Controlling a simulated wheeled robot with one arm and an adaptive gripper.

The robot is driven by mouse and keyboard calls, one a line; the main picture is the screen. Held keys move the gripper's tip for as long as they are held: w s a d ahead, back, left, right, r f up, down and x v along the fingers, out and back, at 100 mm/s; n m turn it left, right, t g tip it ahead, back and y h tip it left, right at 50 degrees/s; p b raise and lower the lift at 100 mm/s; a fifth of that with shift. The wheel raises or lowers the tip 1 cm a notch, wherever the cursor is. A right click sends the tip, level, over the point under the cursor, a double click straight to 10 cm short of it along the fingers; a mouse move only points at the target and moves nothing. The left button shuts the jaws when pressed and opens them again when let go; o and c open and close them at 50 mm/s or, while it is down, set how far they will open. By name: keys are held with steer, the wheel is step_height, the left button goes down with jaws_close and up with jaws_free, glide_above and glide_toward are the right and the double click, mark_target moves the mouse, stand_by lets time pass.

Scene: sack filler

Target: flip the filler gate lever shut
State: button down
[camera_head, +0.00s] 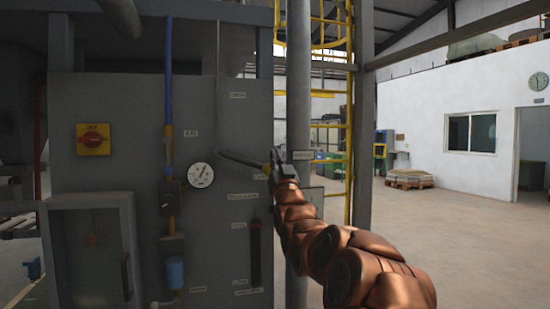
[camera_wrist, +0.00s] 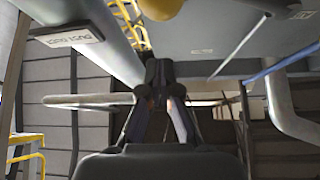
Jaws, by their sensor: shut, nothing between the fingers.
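The filler gate lever appears to be the thin dark rod (camera_head: 242,160) that sticks out of the grey machine panel and slopes slightly down to the right. My gripper (camera_head: 275,160) is at the rod's outer end, close to it or touching; I cannot tell which. In the wrist view my gripper (camera_wrist: 164,80) is shut and empty, with its fingertips together. A pale bar (camera_wrist: 90,100) runs across behind the fingers there; I cannot tell whether it is the lever. The gripper hides its middle.
The panel also carries a round gauge (camera_head: 200,175), a red switch (camera_head: 93,139) and a blue pipe (camera_head: 169,80). A grey vertical duct (camera_head: 299,100) stands just behind my gripper, with a yellow ladder (camera_head: 350,140) beyond. The floor (camera_head: 450,240) at the right is open.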

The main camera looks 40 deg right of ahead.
steer(key=b+v, duration=0.1)
steer(key=v, duration=0.6)
steer(key=shift+s+a, duration=0.2)
steer(key=shift+a, duration=0.15)
stand_by(0.4)
